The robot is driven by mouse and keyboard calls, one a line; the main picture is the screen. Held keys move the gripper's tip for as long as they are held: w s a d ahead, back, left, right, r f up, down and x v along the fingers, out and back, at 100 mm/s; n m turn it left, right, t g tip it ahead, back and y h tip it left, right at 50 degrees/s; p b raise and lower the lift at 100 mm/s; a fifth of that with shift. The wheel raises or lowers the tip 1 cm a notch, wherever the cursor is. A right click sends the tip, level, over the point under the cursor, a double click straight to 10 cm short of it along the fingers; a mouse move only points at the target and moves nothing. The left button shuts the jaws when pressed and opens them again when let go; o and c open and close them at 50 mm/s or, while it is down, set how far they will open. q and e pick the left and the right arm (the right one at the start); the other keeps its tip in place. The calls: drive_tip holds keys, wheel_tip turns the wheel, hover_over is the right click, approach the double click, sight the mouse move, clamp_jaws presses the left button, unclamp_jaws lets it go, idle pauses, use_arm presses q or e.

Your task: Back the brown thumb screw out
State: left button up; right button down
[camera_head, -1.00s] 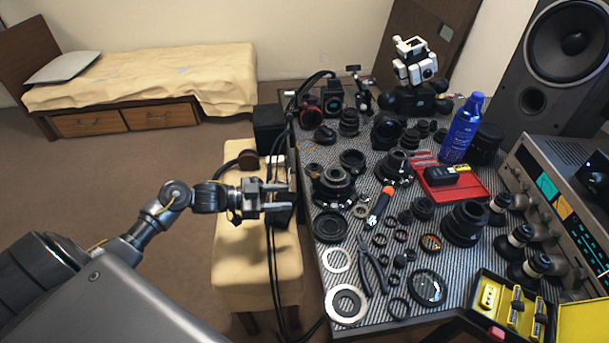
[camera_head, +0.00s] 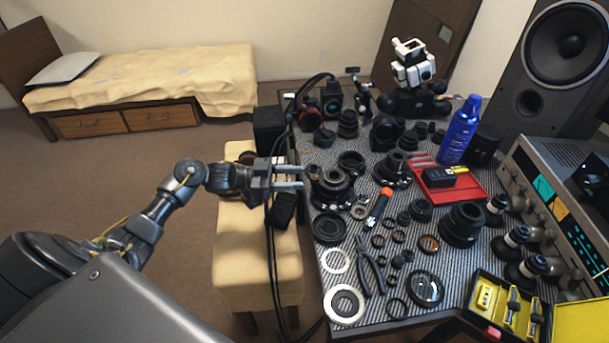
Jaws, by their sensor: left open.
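My left gripper (camera_head: 302,177) reaches in from the left, open and empty, with its two fingers pointing right over the table's left edge. Just beyond the fingertips stands a dark lens assembly (camera_head: 331,187). A small brownish part (camera_head: 312,173) at its upper left, close to the upper fingertip, looks like the brown thumb screw. It is too small to make out clearly, and I cannot tell whether a finger touches it. My right gripper is not in view.
The striped table (camera_head: 325,292) is crowded with lenses, rings, pliers (camera_head: 370,268) and an orange-handled tool (camera_head: 378,208). A red tray (camera_head: 470,190) and blue can (camera_head: 461,130) stand farther right. A cream bench (camera_head: 255,262) and hanging cables lie below my left arm.

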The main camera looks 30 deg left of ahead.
sight(314, 179)
use_arm(q)
drive_tip(key=x, duration=0.3)
drive_tip(key=shift+d, duration=0.2)
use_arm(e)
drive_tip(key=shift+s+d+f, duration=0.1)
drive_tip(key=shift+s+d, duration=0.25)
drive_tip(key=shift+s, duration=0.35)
